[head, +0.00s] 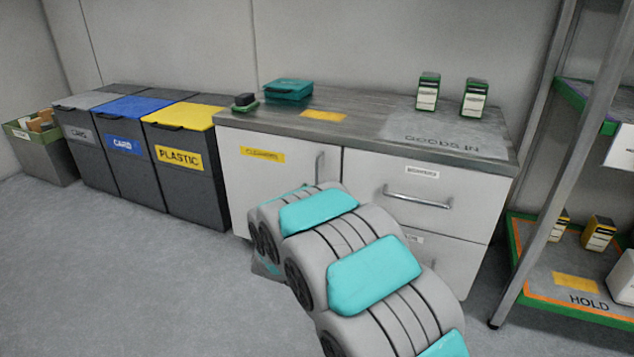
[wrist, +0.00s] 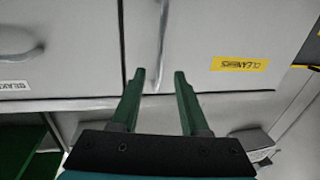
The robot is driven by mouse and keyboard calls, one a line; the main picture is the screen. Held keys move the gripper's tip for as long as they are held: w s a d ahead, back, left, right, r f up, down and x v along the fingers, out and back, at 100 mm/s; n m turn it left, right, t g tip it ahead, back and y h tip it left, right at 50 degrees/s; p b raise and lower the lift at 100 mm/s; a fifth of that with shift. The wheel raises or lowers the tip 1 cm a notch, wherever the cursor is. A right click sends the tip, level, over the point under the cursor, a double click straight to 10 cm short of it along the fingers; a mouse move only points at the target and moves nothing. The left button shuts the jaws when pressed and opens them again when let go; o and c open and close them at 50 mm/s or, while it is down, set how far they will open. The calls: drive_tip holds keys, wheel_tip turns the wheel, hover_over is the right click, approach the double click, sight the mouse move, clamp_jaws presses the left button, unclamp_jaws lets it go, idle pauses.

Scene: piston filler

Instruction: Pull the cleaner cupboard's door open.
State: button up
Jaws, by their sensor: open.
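The cleaner cupboard's door (head: 262,190) is white, with a yellow label, and looks shut at the left of the counter unit. Its upright bar handle (head: 319,166) is near the door's right edge, its lower part hidden by my arm in the head view. In the wrist view the picture is turned over: the door (wrist: 225,30) fills the right, and the handle (wrist: 163,38) runs down toward my gripper. My gripper (wrist: 158,78) is open, its two green fingers pointing at the door, with the handle lined up between the tips. I cannot tell how deep the handle sits between them.
Drawers with a bar handle (head: 418,199) adjoin the door on the right. A yellow-lidded plastic bin (head: 187,160) stands close on its left. The counter (head: 365,109) overhangs above. A metal shelf rack (head: 545,180) stands at right. The floor in front of the bins is clear.

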sight(317, 177)
drive_tip(key=shift+w+d+b, duration=0.15)
drive_tip(key=shift+w+d, duration=0.05)
drive_tip(key=shift+w, duration=1.05)
drive_tip(key=shift+w+d+b, duration=0.1)
drive_tip(key=shift+w+d, duration=0.1)
drive_tip(key=shift+w, duration=1.1)
drive_tip(key=shift+w+d+b, duration=0.15)
drive_tip(key=shift+w+d, duration=0.05)
drive_tip(key=shift+w, duration=1.05)
clamp_jaws()
